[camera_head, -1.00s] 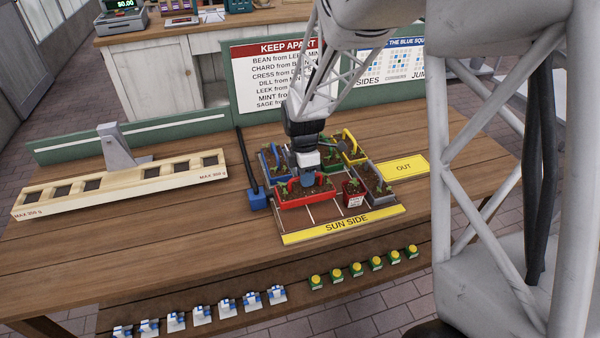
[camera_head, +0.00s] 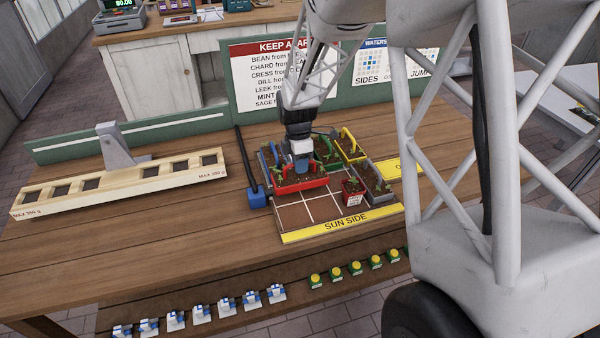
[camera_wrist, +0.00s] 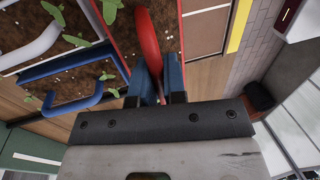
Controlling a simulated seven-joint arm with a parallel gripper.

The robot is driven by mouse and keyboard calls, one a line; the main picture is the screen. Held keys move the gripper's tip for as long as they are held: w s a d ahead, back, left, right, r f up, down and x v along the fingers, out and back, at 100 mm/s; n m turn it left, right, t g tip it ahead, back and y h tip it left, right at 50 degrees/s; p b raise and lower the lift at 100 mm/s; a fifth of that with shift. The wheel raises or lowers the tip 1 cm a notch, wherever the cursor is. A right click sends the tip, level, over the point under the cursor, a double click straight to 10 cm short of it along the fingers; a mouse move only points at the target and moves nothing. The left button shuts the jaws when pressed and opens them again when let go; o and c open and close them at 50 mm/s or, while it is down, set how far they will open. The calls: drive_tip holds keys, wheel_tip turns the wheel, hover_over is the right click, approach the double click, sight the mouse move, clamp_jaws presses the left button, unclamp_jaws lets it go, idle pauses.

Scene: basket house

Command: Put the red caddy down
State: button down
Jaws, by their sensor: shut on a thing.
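The red caddy (camera_head: 301,187) is a long tray of soil and seedlings with an arched red handle. It is at the left of the gridded tray, just in front of the blue caddy (camera_head: 266,160). My gripper (camera_head: 301,165) is over it, pointing down. In the wrist view my gripper's blue fingers (camera_wrist: 158,85) are shut on the red handle (camera_wrist: 146,45). The caddy's soil and red wall show beside them. I cannot tell whether the caddy's underside touches the tray.
Green (camera_head: 326,150) and yellow (camera_head: 352,147) caddies stand behind, a grey one (camera_head: 378,180) at the right. A small red pot (camera_head: 352,190) stands right of the red caddy. Bare squares (camera_head: 297,217) lie in front, by the SUN SIDE strip (camera_head: 345,224).

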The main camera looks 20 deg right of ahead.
sight(300, 175)
drive_tip(key=shift+w+f, duration=0.15)
drive_tip(key=shift+f, duration=1.6)
drive_tip(key=shift+f, duration=0.2)
drive_tip(key=c, duration=1.2)
unclamp_jaws()
drive_tip(key=shift+r, duration=0.2)
drive_tip(key=r, duration=0.4)
drive_tip(key=w+r, duration=0.1)
drive_tip(key=r, duration=0.2)
drive_tip(key=w+r, duration=0.1)
drive_tip(key=r, duration=0.3)
drive_tip(key=shift+w+r, duration=0.15)
drive_tip(key=shift+r, duration=0.2)
